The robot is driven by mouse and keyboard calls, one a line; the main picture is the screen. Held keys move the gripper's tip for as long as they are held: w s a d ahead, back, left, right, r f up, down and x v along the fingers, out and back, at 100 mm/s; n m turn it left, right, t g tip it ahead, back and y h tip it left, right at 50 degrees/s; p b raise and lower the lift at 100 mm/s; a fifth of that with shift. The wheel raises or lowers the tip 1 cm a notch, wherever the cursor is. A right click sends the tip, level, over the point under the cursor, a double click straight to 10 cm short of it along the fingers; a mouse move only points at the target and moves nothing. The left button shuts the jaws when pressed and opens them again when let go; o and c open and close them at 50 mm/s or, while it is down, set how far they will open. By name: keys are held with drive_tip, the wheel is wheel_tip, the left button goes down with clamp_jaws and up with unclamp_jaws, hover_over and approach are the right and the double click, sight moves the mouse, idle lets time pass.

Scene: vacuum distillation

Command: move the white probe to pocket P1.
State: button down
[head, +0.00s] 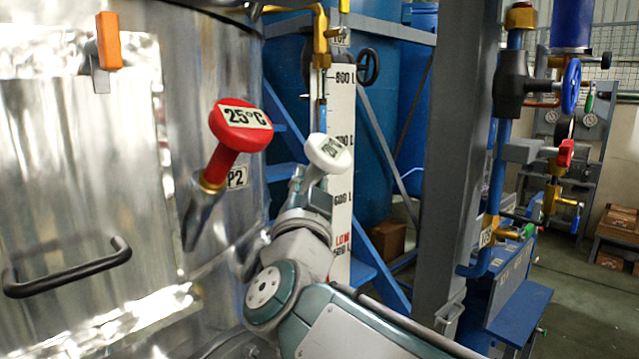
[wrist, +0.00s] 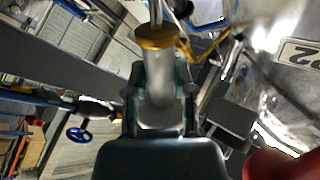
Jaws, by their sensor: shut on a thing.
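The white probe (head: 328,152) has a round white head with a printed label that I cannot read fully. My gripper (head: 308,188) is shut on its stem, and the head sticks out above the fingers, tilted. In the wrist view, the probe's pale stem (wrist: 159,75) sits between the two fingers of my gripper (wrist: 160,88), with a brass collar and a thin metal rod beyond. Pocket P1 cannot be made out in either view. A red probe (head: 240,125) marked 25°C sits in a brass fitting beside the P2 label (head: 236,177), left of my gripper.
The shiny metal vessel (head: 90,180) fills the left side, with a black handle (head: 66,268) and an orange-handled part (head: 108,40). A level scale (head: 341,110) stands behind my gripper. A grey post (head: 455,160) and valve pipework (head: 513,85) are to the right.

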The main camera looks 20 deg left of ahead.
drive_tip(key=w+a+f, duration=0.1)
drive_tip(key=a+f, duration=0.4)
drive_tip(key=f, duration=0.2)
drive_tip(key=shift+a+f, duration=0.2)
drive_tip(key=shift+f, duration=0.1)
idle(3.9)
drive_tip(key=shift+c, duration=1.9)
unclamp_jaws()
drive_tip(key=shift+w, duration=0.1)
